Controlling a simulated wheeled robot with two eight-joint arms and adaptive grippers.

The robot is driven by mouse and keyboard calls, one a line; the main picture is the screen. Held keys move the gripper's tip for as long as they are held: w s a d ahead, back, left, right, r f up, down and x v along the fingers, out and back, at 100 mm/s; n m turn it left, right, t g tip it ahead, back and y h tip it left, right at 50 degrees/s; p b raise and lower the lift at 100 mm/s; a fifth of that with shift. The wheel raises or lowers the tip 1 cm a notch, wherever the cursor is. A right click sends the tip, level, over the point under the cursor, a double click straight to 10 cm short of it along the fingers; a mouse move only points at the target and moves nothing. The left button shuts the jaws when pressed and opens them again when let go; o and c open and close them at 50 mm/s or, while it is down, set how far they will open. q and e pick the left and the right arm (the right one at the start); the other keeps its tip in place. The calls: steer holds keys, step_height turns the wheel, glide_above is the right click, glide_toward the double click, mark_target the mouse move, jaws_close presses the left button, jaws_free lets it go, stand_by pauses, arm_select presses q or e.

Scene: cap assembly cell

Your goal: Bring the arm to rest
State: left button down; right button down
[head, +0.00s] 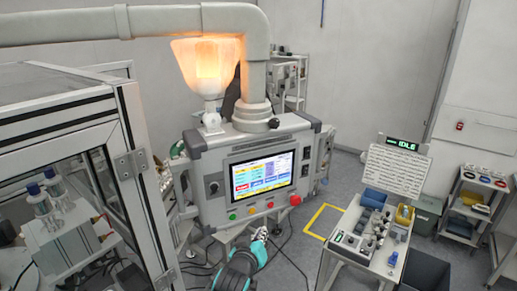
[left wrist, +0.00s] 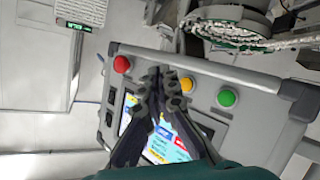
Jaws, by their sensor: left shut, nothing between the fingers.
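My left gripper (head: 261,236) is in front of the control panel (head: 212,205), just below its row of buttons in the head view. It is shut and empty. In the left wrist view, the closed dark fingers (left wrist: 166,78) overlap the panel's lit screen (left wrist: 170,143); whether they touch the panel I cannot tell. The red button (left wrist: 122,64), yellow button (left wrist: 187,84) and green button (left wrist: 226,97) show around the fingers. My right gripper is in neither view.
A metal-framed glass enclosure (head: 128,160) stands at the left. A cart (head: 340,246) with small parts and bins stands at the right, under a sign reading IDLE (head: 403,144). Grey bins (head: 426,212) and a shelf (head: 470,205) stand farther right. Cables lie on the floor near the panel.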

arm_select(q)
steer(key=s+a+f+g+y+b, duration=0.1)
steer(key=s+a+f+g+b, duration=0.1)
steer(key=s+a+f+b, duration=0.4)
steer(key=s+a+f+m+g+y+b, duration=0.1)
steer(key=s+a+f+g+b, duration=0.1)
steer(key=s+a+f+b, duration=0.4)
steer(key=s+a+f+m+g+y+b, duration=0.1)
steer(key=s+a+f+b, duration=0.4)
steer(key=s+f+b, duration=0.7)
step_height(320, 180, down, 14)
steer(key=g+b, duration=0.1)
steer(key=b, duration=0.6)
steer(key=shift+s+a+g+y, duration=0.3)
steer(key=shift+a+g+y, duration=0.1)
